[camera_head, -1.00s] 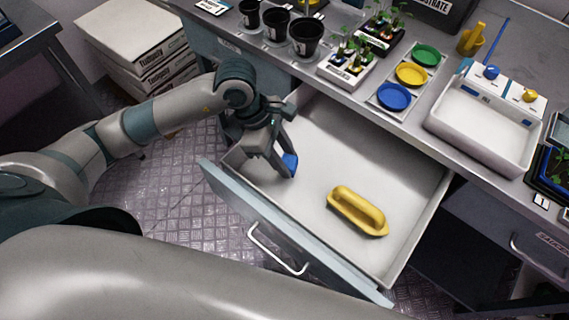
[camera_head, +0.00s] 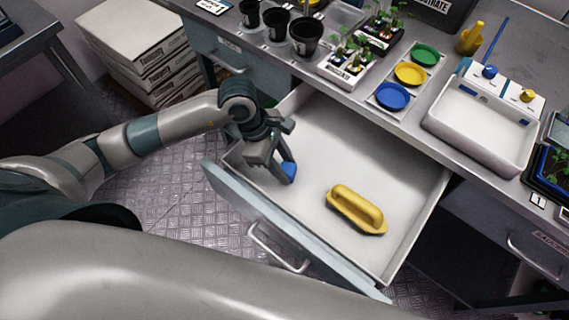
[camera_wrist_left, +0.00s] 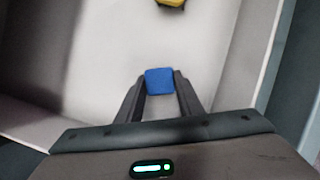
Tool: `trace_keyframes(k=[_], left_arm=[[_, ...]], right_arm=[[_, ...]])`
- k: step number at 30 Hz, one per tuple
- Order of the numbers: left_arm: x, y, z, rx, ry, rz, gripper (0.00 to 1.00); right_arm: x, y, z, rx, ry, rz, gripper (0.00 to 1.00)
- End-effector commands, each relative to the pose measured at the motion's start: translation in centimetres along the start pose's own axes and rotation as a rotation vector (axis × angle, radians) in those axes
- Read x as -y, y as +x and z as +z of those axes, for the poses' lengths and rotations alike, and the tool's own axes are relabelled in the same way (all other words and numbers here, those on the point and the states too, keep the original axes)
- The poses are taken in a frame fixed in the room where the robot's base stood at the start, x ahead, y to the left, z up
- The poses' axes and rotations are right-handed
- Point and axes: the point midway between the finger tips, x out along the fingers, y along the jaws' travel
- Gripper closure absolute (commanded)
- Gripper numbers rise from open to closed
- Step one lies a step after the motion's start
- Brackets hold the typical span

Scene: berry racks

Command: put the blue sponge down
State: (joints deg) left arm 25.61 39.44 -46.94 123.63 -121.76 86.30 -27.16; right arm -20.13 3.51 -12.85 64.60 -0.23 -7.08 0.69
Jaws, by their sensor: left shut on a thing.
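The blue sponge (camera_head: 288,170) is held between the fingertips of my left gripper (camera_head: 283,172), inside the left end of the open drawer (camera_head: 312,138). In the left wrist view the sponge (camera_wrist_left: 160,81) shows as a blue block between the two dark fingers (camera_wrist_left: 159,95). I cannot tell whether it touches the drawer floor. A yellow scoop-like thing with a handle (camera_head: 357,208) lies in the drawer to the right; part of it shows in the left wrist view (camera_wrist_left: 171,3). My right gripper is not in view.
The drawer front with its handle (camera_head: 275,250) faces the lower left. Above the drawer, the bench holds black pots (camera_head: 305,37), seedlings, coloured dishes (camera_head: 392,96) and a white tray (camera_head: 470,145). The drawer floor between the sponge and the yellow thing is bare.

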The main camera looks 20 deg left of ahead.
Motion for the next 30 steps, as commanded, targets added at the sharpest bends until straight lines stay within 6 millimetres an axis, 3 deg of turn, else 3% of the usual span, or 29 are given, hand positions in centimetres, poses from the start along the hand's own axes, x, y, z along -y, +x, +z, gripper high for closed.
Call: trace_keyframes(k=[8,9,11,25,30], left_arm=[[0.0,0.3,-0.1,0.0,0.0,-0.001,0.84],[0.0,0.2,-0.1,0.0,0.0,-0.001,0.59],[0.0,0.2,-0.1,0.0,0.0,-0.001,0.48],[0.0,-0.1,0.0,0.0,-0.001,-0.001,0.48],[-0.1,-1.7,-0.1,-0.001,0.0,0.001,0.48]], right_arm=[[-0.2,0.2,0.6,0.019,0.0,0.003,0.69],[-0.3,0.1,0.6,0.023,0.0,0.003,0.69],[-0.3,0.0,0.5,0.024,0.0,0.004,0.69],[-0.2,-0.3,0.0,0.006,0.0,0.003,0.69],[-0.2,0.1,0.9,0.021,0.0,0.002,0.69]])
